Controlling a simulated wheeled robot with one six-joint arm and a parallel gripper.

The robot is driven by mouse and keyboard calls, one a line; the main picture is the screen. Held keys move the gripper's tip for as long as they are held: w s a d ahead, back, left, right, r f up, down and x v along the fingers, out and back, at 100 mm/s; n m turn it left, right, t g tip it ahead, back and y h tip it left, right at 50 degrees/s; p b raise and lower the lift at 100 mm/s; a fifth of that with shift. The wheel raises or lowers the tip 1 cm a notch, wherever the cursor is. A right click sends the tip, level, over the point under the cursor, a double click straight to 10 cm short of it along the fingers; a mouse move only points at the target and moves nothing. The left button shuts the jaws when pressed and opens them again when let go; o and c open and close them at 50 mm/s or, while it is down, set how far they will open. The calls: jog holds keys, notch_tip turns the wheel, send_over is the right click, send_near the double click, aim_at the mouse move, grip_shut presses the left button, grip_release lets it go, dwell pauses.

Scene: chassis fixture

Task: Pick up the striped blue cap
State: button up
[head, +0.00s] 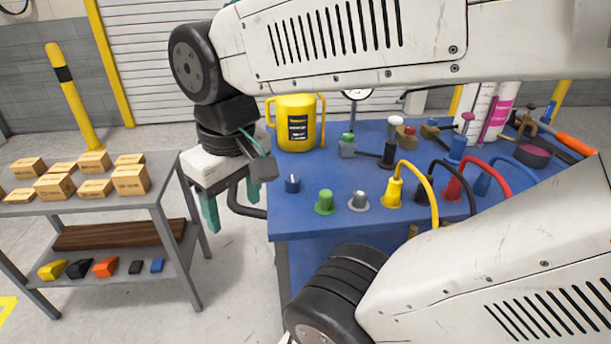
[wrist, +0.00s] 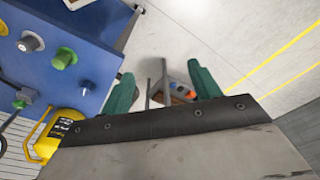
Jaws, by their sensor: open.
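The small dark blue cap (head: 292,184) stands upright on the blue table top near its front left corner. I cannot make out its stripes at this size. It also shows in the wrist view (wrist: 86,87), left of the fingers and close to the table edge. My gripper (head: 231,207) is open and empty, with its teal fingers pointing down beside the table's left edge, apart from the cap. In the wrist view my gripper (wrist: 162,86) has its fingers wide apart over the floor and part of the grey cart.
A green cap (head: 325,202) and a grey cap (head: 358,201) stand right of the blue one. A yellow canister (head: 297,122) stands behind it. Cabled plugs, including a yellow one (head: 392,191), line the front edge. A grey cart (head: 172,205) with boxes stands left.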

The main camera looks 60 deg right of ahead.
jog(key=w+d+f+m, duration=0.2)
jog(key=w+d+m, duration=0.2)
jog(key=w+d, duration=0.45)
jog(key=m+g, duration=0.1)
jog(key=m, duration=0.4)
send_over(292, 178)
jog(key=f, duration=0.9)
jog(key=shift+s+a+f, duration=0.1)
jog(key=shift+s+a, duration=0.15)
jog(key=shift+s, duration=0.05)
jog(key=f, duration=0.7)
jog(key=shift+w+d+f, duration=0.2)
jog(key=shift+f, duration=0.05)
grip_shut()
notch_tip(292, 178, up, 10)
